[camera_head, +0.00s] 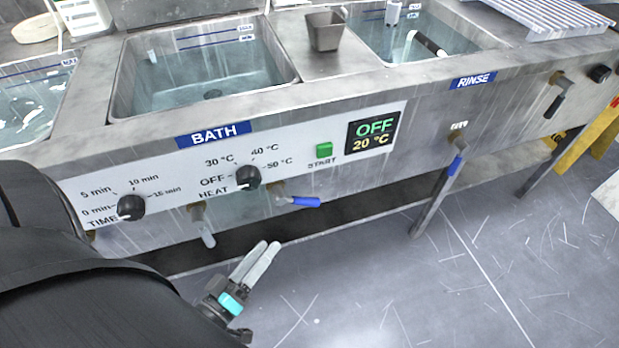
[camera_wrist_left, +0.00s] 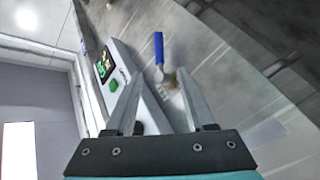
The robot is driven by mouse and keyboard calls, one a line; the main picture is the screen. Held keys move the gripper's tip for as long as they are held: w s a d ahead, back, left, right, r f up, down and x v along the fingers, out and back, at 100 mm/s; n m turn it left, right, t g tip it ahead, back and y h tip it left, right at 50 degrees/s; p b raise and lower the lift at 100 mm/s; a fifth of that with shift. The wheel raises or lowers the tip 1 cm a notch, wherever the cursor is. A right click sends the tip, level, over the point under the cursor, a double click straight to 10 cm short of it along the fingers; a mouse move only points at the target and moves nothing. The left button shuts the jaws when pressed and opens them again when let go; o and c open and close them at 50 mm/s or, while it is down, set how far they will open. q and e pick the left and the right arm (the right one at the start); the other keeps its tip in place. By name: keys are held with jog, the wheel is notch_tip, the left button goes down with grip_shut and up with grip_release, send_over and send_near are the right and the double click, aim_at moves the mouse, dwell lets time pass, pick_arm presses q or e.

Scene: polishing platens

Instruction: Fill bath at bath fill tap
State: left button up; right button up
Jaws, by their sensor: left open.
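The bath basin (camera_head: 120,85) holds clear bluish water, with a level mark high on its back wall. Below its panel, a tap with a blue lever (camera_head: 305,201) sits right of another tap with a pale grey lever (camera_head: 208,240). The blue lever lies roughly level, pointing right; the grey one hangs down. Any label by the blue-lever tap is unreadable. My left gripper (camera_head: 262,252) is open and empty, below and in front of these taps. In the left wrist view the blue lever (camera_wrist_left: 158,48) shows beyond the open fingers (camera_wrist_left: 160,80), apart from them. My right gripper is not in view.
The panel has a time knob (camera_head: 131,207), a heat knob (camera_head: 247,177), a green start button (camera_head: 324,150) and a display (camera_head: 372,131) reading OFF, 20 °C. A rinse basin (camera_head: 405,45) and its blue-lever tap (camera_head: 455,166) are right. Free floor (camera_head: 400,290) lies in front.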

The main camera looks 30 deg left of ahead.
pick_arm(q)
jog(key=b, duration=0.2)
send_near(306, 202)
jog(key=w, duration=0.5)
jog(key=w+b, duration=0.1)
jog(key=w, duration=0.1)
jog(key=w+f+b, duration=0.1)
jog(key=w, duration=0.1)
jog(key=shift+w+a, duration=0.1)
jog(key=shift+w, duration=0.65)
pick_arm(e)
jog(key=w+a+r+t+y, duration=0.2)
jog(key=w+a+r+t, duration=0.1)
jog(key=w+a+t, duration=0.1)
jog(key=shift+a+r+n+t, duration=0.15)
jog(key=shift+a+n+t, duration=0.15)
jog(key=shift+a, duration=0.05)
pick_arm(q)
grip_shut()
